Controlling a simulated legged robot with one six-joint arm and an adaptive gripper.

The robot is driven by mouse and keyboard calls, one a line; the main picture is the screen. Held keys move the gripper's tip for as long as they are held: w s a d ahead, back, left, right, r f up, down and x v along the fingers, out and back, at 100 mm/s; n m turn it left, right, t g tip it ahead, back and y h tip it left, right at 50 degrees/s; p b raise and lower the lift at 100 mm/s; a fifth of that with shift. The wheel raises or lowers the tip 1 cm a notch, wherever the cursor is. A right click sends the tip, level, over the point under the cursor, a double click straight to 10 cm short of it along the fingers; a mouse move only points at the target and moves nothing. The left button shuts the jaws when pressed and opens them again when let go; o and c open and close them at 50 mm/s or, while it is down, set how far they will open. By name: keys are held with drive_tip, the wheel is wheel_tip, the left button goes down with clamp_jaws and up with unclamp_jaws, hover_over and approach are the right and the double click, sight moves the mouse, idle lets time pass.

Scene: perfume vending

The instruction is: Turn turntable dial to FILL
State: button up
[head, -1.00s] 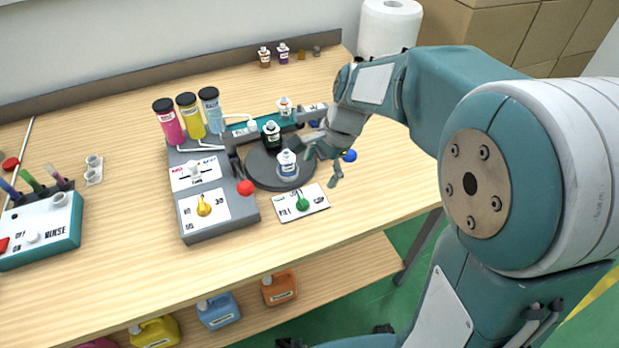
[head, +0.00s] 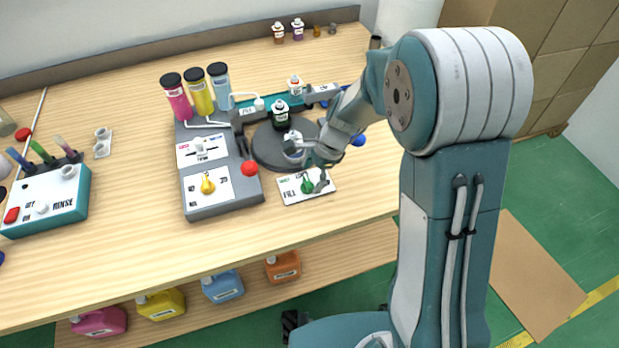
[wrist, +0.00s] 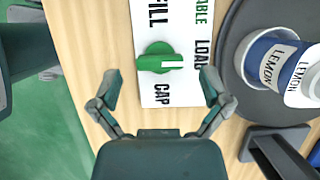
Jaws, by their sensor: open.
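The green turntable dial (head: 307,186) sits on a white plate (head: 290,194) at the front right of the machine. My gripper (head: 309,169) is above the plate, close to the dial. In the wrist view my gripper (wrist: 163,90) is open and empty, with a finger to each side of the dial and set slightly lower in the picture. I cannot tell whether it touches the dial.
A red ball knob (head: 249,168) stands left of the plate. A yellow dial (head: 207,184) sits farther left. Bare table lies in front.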

drive_tip(key=shift+a+f, duration=0.2)
drive_tip(key=shift+f, duration=0.25)
drive_tip(key=shift+s+a, duration=0.1)
drive_tip(key=shift+a, duration=0.2)
drive_tip(key=c, duration=1.2)
drive_tip(key=shift+o, duration=0.2)
drive_tip(key=shift+d, duration=0.1)
